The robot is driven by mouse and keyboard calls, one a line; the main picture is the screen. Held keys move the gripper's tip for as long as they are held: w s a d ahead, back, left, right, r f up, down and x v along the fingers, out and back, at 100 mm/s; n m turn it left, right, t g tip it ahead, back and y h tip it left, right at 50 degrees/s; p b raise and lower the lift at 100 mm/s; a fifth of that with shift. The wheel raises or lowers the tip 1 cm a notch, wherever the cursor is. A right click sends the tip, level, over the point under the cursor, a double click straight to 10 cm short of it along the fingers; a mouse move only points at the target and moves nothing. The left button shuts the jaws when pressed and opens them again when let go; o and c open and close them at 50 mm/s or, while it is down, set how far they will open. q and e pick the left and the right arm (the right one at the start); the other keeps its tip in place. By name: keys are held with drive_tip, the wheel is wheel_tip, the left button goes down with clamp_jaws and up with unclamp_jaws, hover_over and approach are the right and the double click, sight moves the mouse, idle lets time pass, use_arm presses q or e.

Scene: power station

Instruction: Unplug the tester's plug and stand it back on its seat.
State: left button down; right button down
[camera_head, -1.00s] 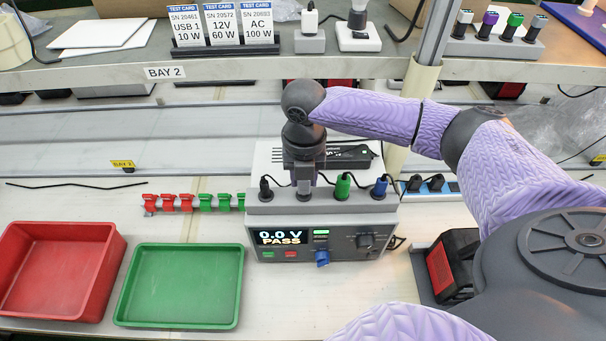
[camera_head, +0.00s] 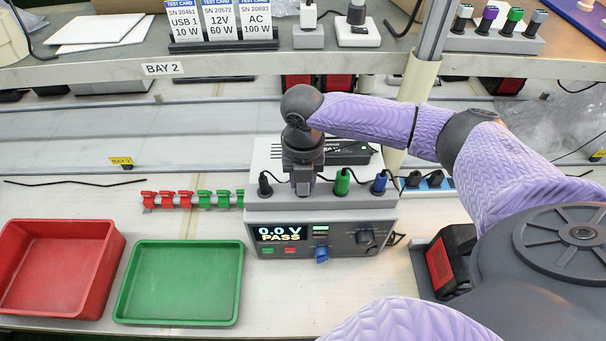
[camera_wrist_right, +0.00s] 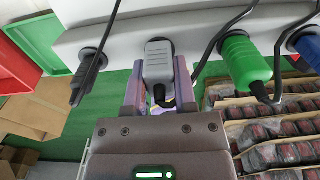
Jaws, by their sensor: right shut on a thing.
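The tester (camera_head: 345,240) stands on the bench, and its screen reads 0.0 V PASS. A grey bar (camera_head: 262,205) along its top back holds a row of plugs: black (camera_head: 265,184), grey (camera_wrist_right: 158,62), green (camera_head: 341,182) and blue (camera_head: 379,183). My right gripper (camera_head: 304,188) points down over the bar between the black and green plugs. In the right wrist view its fingers (camera_wrist_right: 158,92) are shut on the grey plug, which is at the bar. I cannot tell how deep it sits. My left gripper is not in view.
A red tray (camera_head: 55,270) and a green tray (camera_head: 180,285) lie left of the tester, with red and green clips (camera_head: 192,200) behind them. A shelf (camera_head: 240,65) above carries test cards (camera_head: 221,22) and chargers. A black-and-red battery unit (camera_head: 446,262) stands right.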

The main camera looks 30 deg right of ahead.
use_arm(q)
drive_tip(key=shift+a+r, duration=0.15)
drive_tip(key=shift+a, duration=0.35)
use_arm(e)
drive_tip(key=shift+c, duration=1.7)
unclamp_jaws()
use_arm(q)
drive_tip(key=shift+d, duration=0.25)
use_arm(e)
drive_tip(key=shift+r, duration=0.35)
wheel_tip(320, 180, up, 9)
drive_tip(key=shift+r+p, duration=0.1)
drive_tip(key=shift+p, duration=0.9)
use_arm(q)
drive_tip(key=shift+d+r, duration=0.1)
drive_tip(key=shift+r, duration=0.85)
